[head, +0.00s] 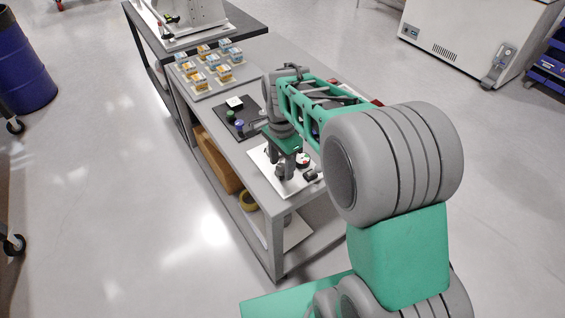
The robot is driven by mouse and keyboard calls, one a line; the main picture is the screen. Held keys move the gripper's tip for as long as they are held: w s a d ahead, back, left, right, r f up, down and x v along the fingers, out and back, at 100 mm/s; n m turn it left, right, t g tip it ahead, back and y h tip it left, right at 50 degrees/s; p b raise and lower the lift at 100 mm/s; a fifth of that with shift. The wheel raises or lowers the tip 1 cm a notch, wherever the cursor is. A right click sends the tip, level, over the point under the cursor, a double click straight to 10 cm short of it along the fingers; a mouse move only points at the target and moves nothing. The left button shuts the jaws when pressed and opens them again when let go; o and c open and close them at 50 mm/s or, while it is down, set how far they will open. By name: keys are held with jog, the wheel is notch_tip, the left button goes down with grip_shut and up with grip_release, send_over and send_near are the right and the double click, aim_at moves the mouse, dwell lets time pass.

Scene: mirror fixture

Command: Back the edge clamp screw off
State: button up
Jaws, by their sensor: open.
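My gripper (286,170) is open and points down over a white plate (262,157) at the near end of the bench. Small parts sit on the plate beside the fingers: a round dark part with red and white on it (303,159) and a small dark block (311,174). The dark block may be the edge clamp, but it is too small to be sure. The clamp screw cannot be made out. My fingers and arm hide part of the plate, and I cannot tell whether the fingers touch anything.
A dark mat (243,129) with a white-topped block (234,102), a green knob (231,116) and a blue knob (239,125) lies farther back. Behind it is a grey tray (201,92) of several small boxes.

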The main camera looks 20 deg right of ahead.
jog(key=shift+c, duration=0.5)
jog(key=shift+d, duration=0.1)
grip_shut()
jog(key=shift+n, duration=0.3)
jog(key=n+p, duration=0.1)
jog(key=n, duration=0.3)
jog(key=shift+r+n, duration=0.1)
jog(key=shift+n, duration=0.2)
jog(key=n+p, duration=0.1)
jog(key=n, duration=0.4)
jog(key=n+p, duration=0.1)
jog(key=n, duration=0.6)
jog(key=shift+w+n, duration=0.1)
jog(key=shift+n, duration=0.2)
jog(key=n, duration=0.3)
jog(key=shift+n, duration=0.3)
jog(key=shift+n+p, duration=0.35)
jog(key=shift+n, duration=1.65)
